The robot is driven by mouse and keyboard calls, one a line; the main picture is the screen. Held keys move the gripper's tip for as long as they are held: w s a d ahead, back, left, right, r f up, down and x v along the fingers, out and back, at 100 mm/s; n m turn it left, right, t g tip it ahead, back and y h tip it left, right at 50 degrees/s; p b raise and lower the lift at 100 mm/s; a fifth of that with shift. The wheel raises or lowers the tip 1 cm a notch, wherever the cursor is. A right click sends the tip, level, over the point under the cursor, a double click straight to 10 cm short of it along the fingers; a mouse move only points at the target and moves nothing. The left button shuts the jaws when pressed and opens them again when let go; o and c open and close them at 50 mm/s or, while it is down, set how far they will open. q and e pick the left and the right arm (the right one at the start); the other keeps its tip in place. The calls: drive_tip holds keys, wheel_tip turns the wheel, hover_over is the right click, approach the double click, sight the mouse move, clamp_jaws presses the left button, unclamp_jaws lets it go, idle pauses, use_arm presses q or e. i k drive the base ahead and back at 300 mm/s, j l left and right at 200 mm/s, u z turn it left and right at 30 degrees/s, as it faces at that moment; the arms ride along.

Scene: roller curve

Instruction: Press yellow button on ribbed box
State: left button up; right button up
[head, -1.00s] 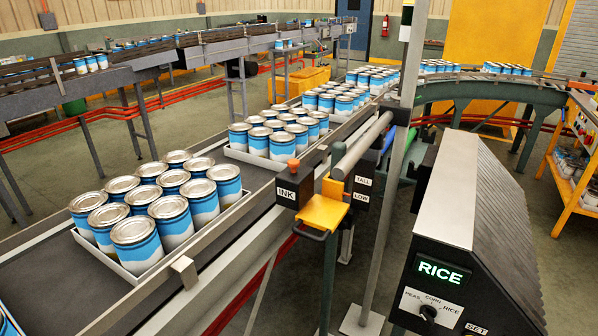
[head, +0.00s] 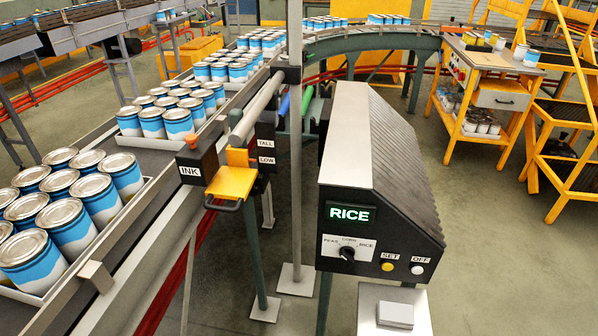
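The ribbed box (head: 381,170) is a black housing with a grooved right side and a pale top plate, standing right of the conveyor in the head view. Its front panel has a lit green RICE display (head: 350,214) and a black selector knob (head: 347,253) with PEAS, CORN and RICE marks. The yellow button (head: 388,267) is low on the front, under a SET label. A white button (head: 417,269) under an OFF label is to its right. Neither of my grippers is in view.
A conveyor (head: 150,205) with trays of blue-and-white cans runs along the left. A yellow bracket (head: 233,183) and a grey post (head: 295,150) stand between it and the box. A pale box (head: 394,314) is below the front panel. A yellow cart (head: 490,95) is at the back right.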

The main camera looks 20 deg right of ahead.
sight(387, 267)
drive_tip(key=z, duration=1.4)
